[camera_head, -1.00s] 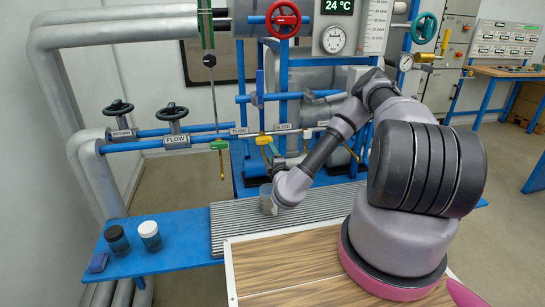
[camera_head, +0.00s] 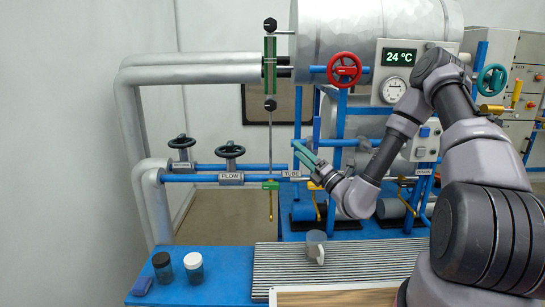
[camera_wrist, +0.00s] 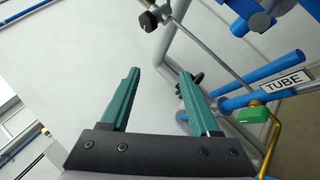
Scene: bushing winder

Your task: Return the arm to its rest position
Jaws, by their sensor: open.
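My gripper (camera_head: 303,157) is raised in front of the pipework, left of the blue frame and above the bench. Its two green fingers point up and to the left. In the wrist view my gripper (camera_wrist: 160,95) shows its fingers wide apart with nothing between them. My arm reaches in from the right, bent at the elbow.
The blue bench (camera_head: 225,285) carries a black-lidded jar (camera_head: 162,268), a white-lidded jar (camera_head: 194,268) and a ribbed grey mat (camera_head: 350,262).

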